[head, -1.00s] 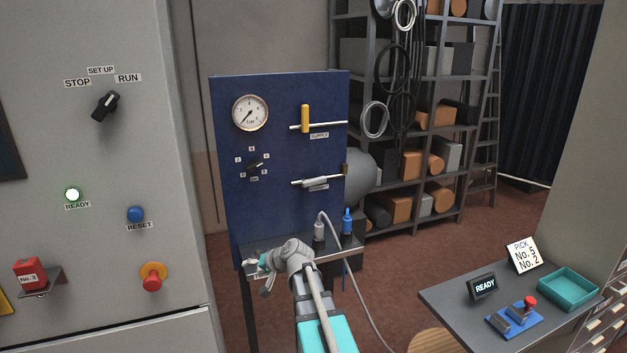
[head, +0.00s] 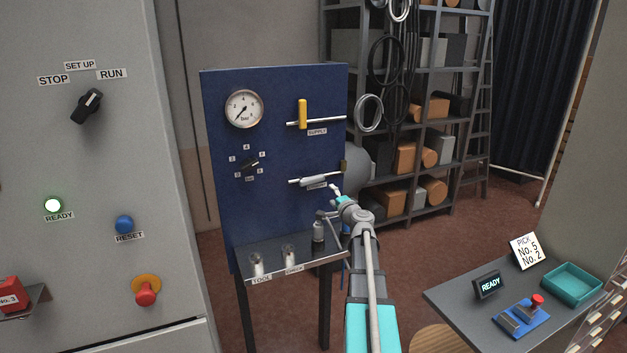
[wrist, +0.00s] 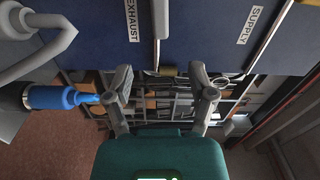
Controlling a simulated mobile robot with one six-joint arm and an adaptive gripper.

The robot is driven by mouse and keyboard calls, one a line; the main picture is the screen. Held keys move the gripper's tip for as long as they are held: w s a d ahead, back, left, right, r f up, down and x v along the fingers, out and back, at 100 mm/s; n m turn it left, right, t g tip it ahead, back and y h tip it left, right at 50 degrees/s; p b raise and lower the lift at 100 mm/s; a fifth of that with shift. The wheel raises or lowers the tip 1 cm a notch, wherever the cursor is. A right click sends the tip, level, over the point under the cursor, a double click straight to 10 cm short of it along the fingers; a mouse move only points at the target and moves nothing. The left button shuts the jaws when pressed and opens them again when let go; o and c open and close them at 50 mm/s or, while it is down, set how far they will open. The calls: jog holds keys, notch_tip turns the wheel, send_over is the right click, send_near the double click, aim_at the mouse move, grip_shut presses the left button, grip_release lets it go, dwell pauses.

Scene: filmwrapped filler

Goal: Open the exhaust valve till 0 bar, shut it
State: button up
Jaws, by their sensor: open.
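The blue panel (head: 275,150) carries a gauge (head: 243,108) whose needle points to the lower left, near the low end of the scale. The exhaust valve (head: 314,181) sits low on the panel, with a grey part lying along its pipe and a dark brown piece (head: 344,167) at its right end. The exhaust label (wrist: 133,20) shows in the wrist view. My gripper (head: 336,189) is just right of and below the exhaust valve, apparently apart from it. In the wrist view my gripper (wrist: 161,88) is open, with nothing between its fingers.
The supply valve (head: 303,114) has an upright yellow handle. Below it, a selector knob (head: 249,164) is at left. A small shelf (head: 285,257) bears a few fittings. A blue-tipped tool (wrist: 60,97) is close at left in the wrist view. Stocked racks (head: 430,110) stand behind.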

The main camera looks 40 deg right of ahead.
aim_at(317, 180)
jog(key=shift+w, duration=0.15)
jog(key=x, duration=1.3)
jog(key=shift+w, duration=0.25)
grip_shut()
dwell(0.4)
